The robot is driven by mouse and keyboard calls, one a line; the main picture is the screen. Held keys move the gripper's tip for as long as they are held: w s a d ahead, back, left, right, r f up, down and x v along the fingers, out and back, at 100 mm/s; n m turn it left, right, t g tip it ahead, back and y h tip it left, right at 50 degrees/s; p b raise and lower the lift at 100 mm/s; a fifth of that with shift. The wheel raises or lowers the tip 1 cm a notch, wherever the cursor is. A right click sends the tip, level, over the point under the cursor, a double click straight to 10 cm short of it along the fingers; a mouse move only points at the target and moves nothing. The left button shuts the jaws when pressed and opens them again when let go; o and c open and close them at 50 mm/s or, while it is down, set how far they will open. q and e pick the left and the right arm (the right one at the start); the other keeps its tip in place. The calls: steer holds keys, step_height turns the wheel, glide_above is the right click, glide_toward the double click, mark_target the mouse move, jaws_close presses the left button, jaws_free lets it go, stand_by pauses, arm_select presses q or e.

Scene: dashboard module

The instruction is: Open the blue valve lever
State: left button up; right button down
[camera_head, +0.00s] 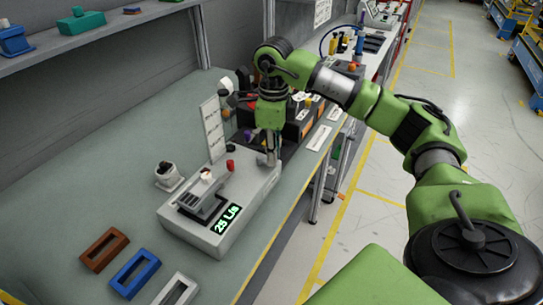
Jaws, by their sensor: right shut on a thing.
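The grey dashboard module (249,221) sits on the workbench, with a green "25 L/s" readout (227,218) on its front. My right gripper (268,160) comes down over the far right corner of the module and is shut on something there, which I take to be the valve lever. Its fingers hide the lever, and I cannot make out any blue on it. A red knob (230,165) and a slider with a pale knob (206,176) are on the module to the left of the gripper. My left gripper is out of view.
A white labelled panel (213,128) stands upright behind the module. A small grey device (168,175) sits to its left. Brown (104,249), blue (135,273) and white (176,291) frames lie at the front. Dark bins (297,125) stand behind the gripper. The bench's left part is clear.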

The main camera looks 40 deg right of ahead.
steer(key=shift+w+d+n, duration=0.1)
steer(key=shift+d+n, duration=0.05)
steer(key=shift+n, duration=0.25)
steer(key=c, duration=2)
jaws_free()
steer(key=shift+r, duration=0.1)
step_height(320, 180, up, 12)
steer(key=shift+f, duration=0.1)
